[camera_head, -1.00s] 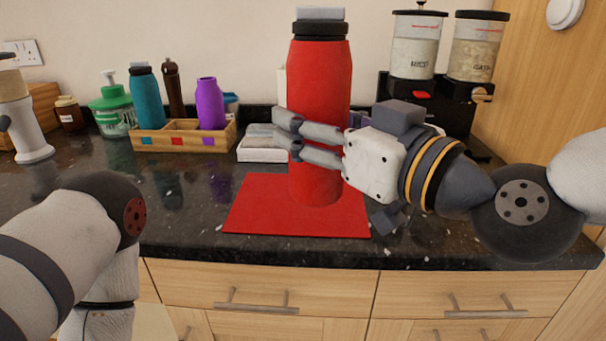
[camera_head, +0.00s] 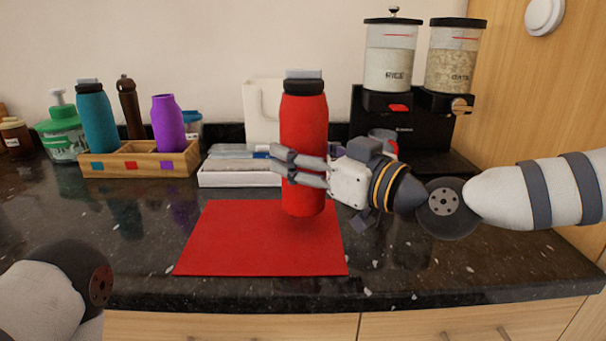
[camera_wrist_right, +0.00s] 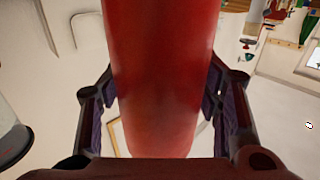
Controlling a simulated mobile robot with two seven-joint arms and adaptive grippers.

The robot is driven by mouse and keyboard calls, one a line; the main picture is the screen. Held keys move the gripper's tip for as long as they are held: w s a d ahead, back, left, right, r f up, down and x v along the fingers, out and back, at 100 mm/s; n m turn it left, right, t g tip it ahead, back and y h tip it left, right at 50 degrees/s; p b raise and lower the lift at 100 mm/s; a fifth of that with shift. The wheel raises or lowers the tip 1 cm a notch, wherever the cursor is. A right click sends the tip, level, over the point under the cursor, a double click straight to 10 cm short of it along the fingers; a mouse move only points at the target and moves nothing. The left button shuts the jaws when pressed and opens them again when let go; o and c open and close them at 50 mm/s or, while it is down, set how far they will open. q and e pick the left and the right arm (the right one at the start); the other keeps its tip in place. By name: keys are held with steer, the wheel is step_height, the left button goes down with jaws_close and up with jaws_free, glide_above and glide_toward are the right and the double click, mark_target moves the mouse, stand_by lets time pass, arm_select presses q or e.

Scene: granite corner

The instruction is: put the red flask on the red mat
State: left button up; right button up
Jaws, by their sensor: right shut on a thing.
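The red flask (camera_head: 304,125) with a black and grey cap stands upright in the grip of my right gripper (camera_head: 300,170). The two fingers close around its lower half from the right. In the right wrist view the red flask (camera_wrist_right: 158,75) fills the space between the fingers. The red mat (camera_head: 250,245) lies flat near the counter's front edge. The flask's base shows in front of the mat's back right part, seemingly a little above it; the exact gap is hard to tell. Only a link of my left arm shows at lower left; its gripper is out of view.
A wooden box (camera_head: 140,170) with coloured squares stands at the back left, with a teal flask (camera_head: 96,122), a brown bottle (camera_head: 131,108) and a purple bottle (camera_head: 167,125). A white tray (camera_head: 235,179) is behind the mat. A black dispenser stand (camera_head: 425,130) is at the back right.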

steer(key=shift+f, duration=1.75)
steer(key=o, duration=1.5)
steer(key=shift+r, duration=0.3)
steer(key=v, duration=1.2)
steer(key=shift+p, duration=0.4)
steer(key=shift+f, duration=0.1)
